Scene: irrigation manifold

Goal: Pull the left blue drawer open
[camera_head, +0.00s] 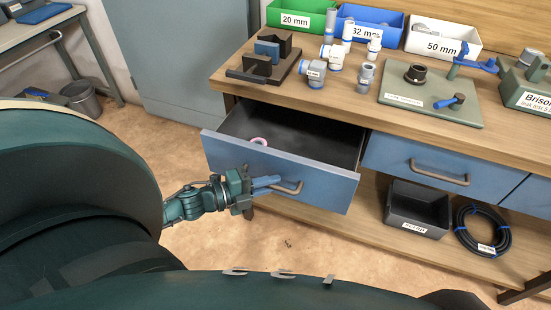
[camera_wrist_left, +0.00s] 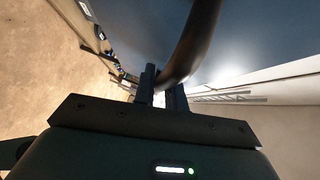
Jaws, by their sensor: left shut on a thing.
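The left blue drawer (camera_head: 270,181) under the wooden bench is open, pulled well out from the bench front. Inside its dark interior a small pink and white ring (camera_head: 259,141) lies near the front panel. My left gripper (camera_head: 274,183) is at the drawer front, shut on the bronze bar handle (camera_head: 290,189). In the left wrist view the dark curved handle (camera_wrist_left: 190,45) passes between the two fingers (camera_wrist_left: 161,90). My right gripper is not in view.
The bench top (camera_head: 345,110) holds several pipe fittings, a green plate (camera_head: 430,98) and green, blue and white bins. A second blue drawer (camera_head: 435,172) is closed to the right. Below it are a black crate (camera_head: 417,207) and a coiled black hose (camera_head: 484,230). The floor before the drawer is mostly clear.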

